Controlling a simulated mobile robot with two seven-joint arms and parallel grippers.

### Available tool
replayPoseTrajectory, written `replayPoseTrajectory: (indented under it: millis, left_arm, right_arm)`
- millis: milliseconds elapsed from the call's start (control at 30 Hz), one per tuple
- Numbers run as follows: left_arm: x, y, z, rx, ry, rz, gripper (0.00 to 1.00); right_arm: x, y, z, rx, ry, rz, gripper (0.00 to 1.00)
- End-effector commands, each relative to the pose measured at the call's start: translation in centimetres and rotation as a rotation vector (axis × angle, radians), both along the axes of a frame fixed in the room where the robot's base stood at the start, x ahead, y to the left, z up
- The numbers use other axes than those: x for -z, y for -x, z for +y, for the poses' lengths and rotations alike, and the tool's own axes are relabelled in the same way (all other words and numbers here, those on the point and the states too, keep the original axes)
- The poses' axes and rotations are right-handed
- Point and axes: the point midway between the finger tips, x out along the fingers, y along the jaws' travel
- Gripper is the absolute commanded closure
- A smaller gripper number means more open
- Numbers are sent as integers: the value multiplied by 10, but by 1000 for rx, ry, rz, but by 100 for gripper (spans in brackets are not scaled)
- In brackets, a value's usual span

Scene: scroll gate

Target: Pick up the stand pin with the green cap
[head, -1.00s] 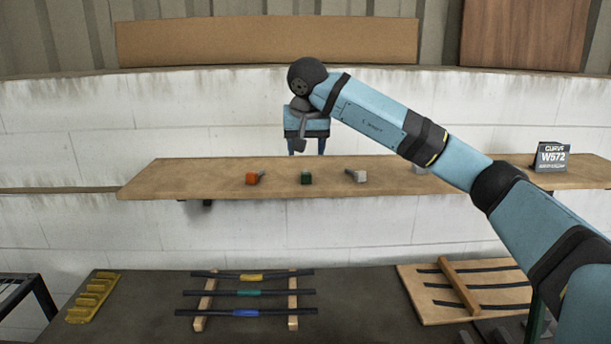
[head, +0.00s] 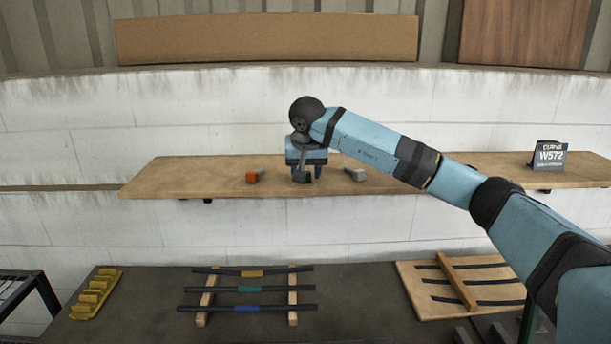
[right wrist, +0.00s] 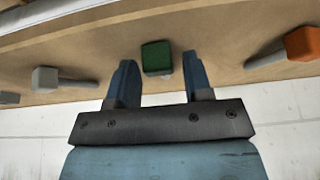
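In the head view the green cap (head: 308,177) is partly hidden by my right gripper (head: 306,176). In the right wrist view my right gripper (right wrist: 157,80) is open, with one finger on each side of the green cap and a gap visible on both sides. The fingertips reach about level with the cap. My left gripper is not in view.
An orange-capped pin (head: 253,176) lies left of the green one and a grey-capped pin (head: 356,174) lies right. A W572 sign (head: 548,156) stands on the shelf's right. Below, a dark table holds a rack of rods (head: 248,289), a slotted board (head: 425,292) and a yellow holder (head: 95,293).

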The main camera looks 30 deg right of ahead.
Motion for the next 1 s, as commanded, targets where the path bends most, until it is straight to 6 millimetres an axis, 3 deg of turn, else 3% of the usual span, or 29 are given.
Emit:
replayPoseTrajectory:
  millis: [33,200,467,667,767,1000]
  left_arm:
    - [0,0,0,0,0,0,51]
    - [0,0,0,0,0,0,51]
    - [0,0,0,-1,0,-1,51]
    - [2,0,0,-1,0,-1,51]
    - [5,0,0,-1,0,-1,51]
    - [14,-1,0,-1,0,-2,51]
  right_arm:
    - [0,0,0,0,0,0,66]
    - [0,0,0,0,0,0,100]
    - [-2,0,0,1,-1,-2,100]
    - [-15,-1,0,1,-1,-4,100]
    - [-32,-1,0,1,-1,-5,100]
    - [-105,-1,1,1,-1,-9,100]
